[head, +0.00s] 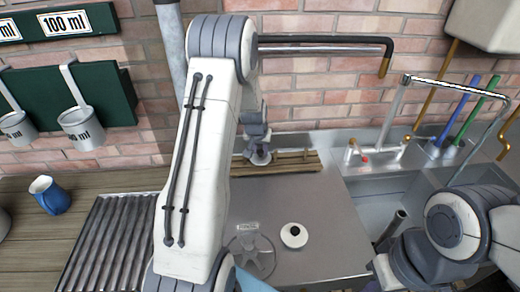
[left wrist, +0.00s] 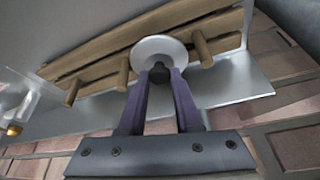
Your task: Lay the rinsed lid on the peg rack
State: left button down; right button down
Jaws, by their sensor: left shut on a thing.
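My left gripper (head: 259,152) is at the back of the steel counter, at the left part of the wooden peg rack (head: 292,165). In the left wrist view its purple fingers (left wrist: 160,76) are shut on the dark knob of a round silver lid (left wrist: 157,47). The lid lies over the slats of the rack (left wrist: 95,58), between two wooden pegs. I cannot tell whether it touches the slats. In the head view the lid is small and mostly hidden by the gripper. My right gripper is out of view; only links of that arm show at lower right.
A white disc with a dark centre (head: 293,235) lies on the steel counter (head: 325,225), beside a round grey emblem (head: 252,250). A sink with a tap (head: 385,155) is at right. A ribbed drainboard (head: 105,245) and blue mug (head: 50,195) are at left.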

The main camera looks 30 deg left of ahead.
pick_arm(q)
jog(key=shift+f+b, duration=0.45)
jog(key=shift+f, duration=0.15)
jog(key=c, duration=0.5)
grip_release()
jog(key=b+v, duration=0.1)
jog(key=v, duration=0.9)
jog(key=shift+s+r, duration=0.1)
jog(key=shift+r, duration=0.15)
jog(key=s+d+r+m+g+h, duration=0.15)
jog(key=s+d, duration=0.25)
jog(key=d, duration=0.4)
jog(key=s+d+r+m, duration=0.1)
jog(key=s+d+m, duration=0.15)
jog(key=d, duration=0.55)
jog(key=s+d+r+m+h, duration=0.1)
jog(key=s+d+m, duration=0.1)
jog(key=s+d, duration=0.45)
jog(key=s+d+m+g, duration=0.1)
jog(key=s+d, duration=0.1)
jog(key=s, duration=0.3)
jog(key=s+d+m, duration=0.2)
jog(key=s+d, duration=0.1)
jog(key=s, duration=0.3)
jog(key=s+d+m+g, duration=0.1)
jog(key=s+d+m, duration=0.1)
jog(key=s, duration=0.3)
jog(key=shift+s+d+r+g, duration=0.1)
jog(key=shift+s+d+g, duration=0.25)
jog(key=shift+s+d, duration=0.1)
